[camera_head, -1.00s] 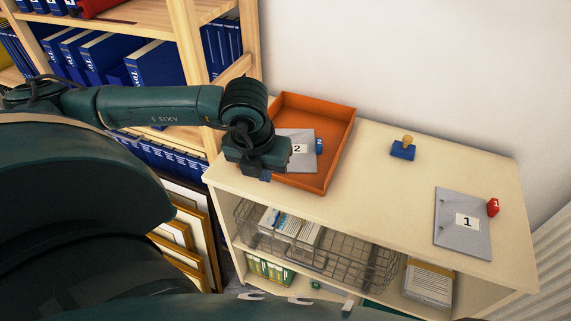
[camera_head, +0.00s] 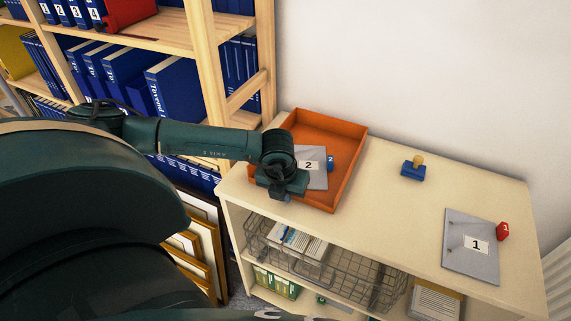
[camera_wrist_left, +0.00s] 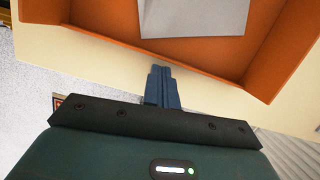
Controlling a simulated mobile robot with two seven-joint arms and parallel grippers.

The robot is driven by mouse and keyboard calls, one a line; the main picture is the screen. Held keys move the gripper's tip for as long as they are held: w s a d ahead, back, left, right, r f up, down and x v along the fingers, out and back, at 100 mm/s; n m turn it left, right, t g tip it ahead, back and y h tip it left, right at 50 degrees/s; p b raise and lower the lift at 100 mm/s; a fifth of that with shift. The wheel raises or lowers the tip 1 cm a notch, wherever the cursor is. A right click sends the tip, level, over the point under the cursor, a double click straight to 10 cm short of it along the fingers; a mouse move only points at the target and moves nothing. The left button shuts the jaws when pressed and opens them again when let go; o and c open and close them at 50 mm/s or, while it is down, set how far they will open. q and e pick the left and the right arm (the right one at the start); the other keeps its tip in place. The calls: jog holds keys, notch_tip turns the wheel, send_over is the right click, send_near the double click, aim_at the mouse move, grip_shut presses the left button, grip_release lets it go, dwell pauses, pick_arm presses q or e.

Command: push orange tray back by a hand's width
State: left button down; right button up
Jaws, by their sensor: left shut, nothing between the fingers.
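The orange tray (camera_head: 352,168) stands on top of the pale shelf unit, near its left end by the wall.
A bookshelf (camera_head: 215,75) stands left. A white wall is behind.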

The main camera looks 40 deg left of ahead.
jog(key=shift+s+f, duration=0.1)
jog(key=shift+f, duration=0.1)
pick_arm(q)
jog(key=shift+w+f+b, duration=0.1)
jog(key=shift+w+b, duration=0.15)
jog(key=shift+b, duration=0.05)
jog(key=shift+w+a+f+b, duration=0.1)
jog(key=shift+w+a+b, duration=0.1)
jog(key=shift+w+b, duration=0.25)
jog(key=shift+w+a, duration=0.1)
jog(key=shift+w, duration=0.3)
jog(key=shift+r, duration=0.2)
pick_arm(e)
jog(key=shift+a+r+y, duration=0.2)
jog(key=shift+a+y, duration=0.1)
jog(key=shift+a, duration=0.1)
